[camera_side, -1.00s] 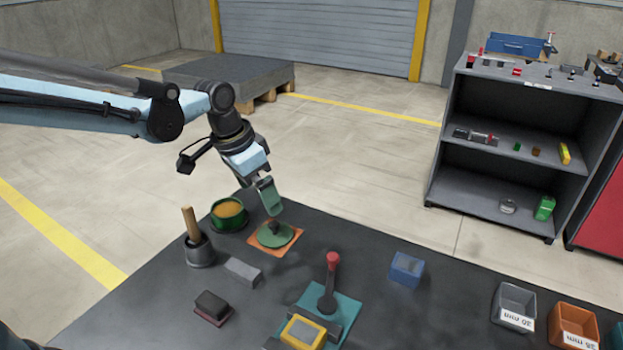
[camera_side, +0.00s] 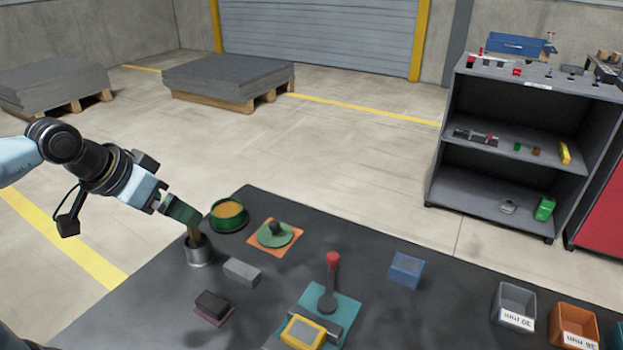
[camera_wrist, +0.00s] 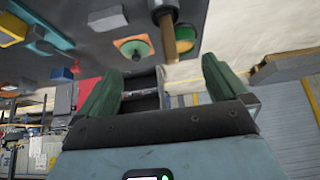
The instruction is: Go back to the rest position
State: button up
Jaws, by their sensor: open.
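My gripper (camera_side: 182,212) is in the air at the left of the dark table in the side view, tilted down to the right. In the wrist view its two green fingers (camera_wrist: 165,85) stand apart with nothing between them. In the side view the gripper overlaps the top of a wooden handle (camera_side: 194,237) that stands in a grey metal cup (camera_side: 199,253). The handle also shows in the wrist view (camera_wrist: 168,38), beyond the fingers; I cannot tell the exact gap.
Near the gripper are a green bowl (camera_side: 228,215) with tan contents, a green lid with a dark knob (camera_side: 275,234) on an orange mat, and a grey block (camera_side: 241,271). A red-knobbed lever (camera_side: 331,270) stands further right. The floor left of the table (camera_side: 400,315) is open.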

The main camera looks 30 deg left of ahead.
jog(key=shift+s+a+f, duration=0.2)
jog(key=shift+s+f, duration=0.1)
jog(key=shift+s, duration=0.25)
